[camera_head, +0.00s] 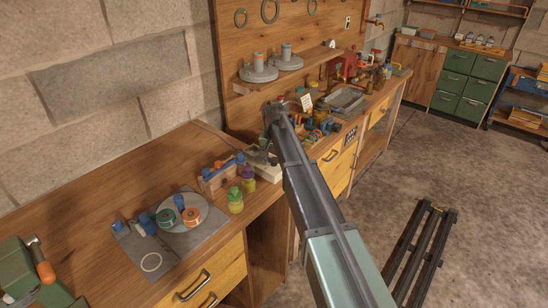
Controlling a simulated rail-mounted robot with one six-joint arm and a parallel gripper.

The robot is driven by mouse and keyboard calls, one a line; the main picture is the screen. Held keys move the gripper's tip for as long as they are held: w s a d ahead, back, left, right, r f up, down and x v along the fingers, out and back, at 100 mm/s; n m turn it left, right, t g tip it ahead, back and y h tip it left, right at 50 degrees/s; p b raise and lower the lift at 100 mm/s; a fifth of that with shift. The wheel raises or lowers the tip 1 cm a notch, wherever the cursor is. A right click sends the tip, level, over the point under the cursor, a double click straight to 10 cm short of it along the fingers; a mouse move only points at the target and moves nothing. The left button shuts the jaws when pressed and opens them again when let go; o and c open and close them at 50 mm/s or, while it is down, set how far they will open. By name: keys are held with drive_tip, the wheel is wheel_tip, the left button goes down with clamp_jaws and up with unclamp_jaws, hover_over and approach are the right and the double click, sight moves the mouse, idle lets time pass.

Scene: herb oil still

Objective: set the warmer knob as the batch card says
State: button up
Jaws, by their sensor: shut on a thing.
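My gripper (266,152) is at the far end of my arm, low over a pale box-shaped unit (266,173) on the wooden bench. The unit looks like the warmer. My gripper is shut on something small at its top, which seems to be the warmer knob. The knob is hidden by the gripper, so its setting cannot be read. A small white card (307,102) stands further back on the bench, perhaps the batch card. Its writing is too small to read.
Left of the unit are a wooden rack (222,177) with blue-topped items, a yellow-green bottle (235,200), a purple bottle (248,180) and a grey mat (170,258) with a round plate and spools. A metal tray (346,100) is behind.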

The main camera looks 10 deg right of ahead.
sight(274, 158)
drive_tip(key=shift+m, duration=0.6)
drive_tip(key=o, duration=0.9)
wheel_tip(274, 158, up, 11)
drive_tip(key=p, duration=1.1)
drive_tip(key=shift+f, duration=0.15)
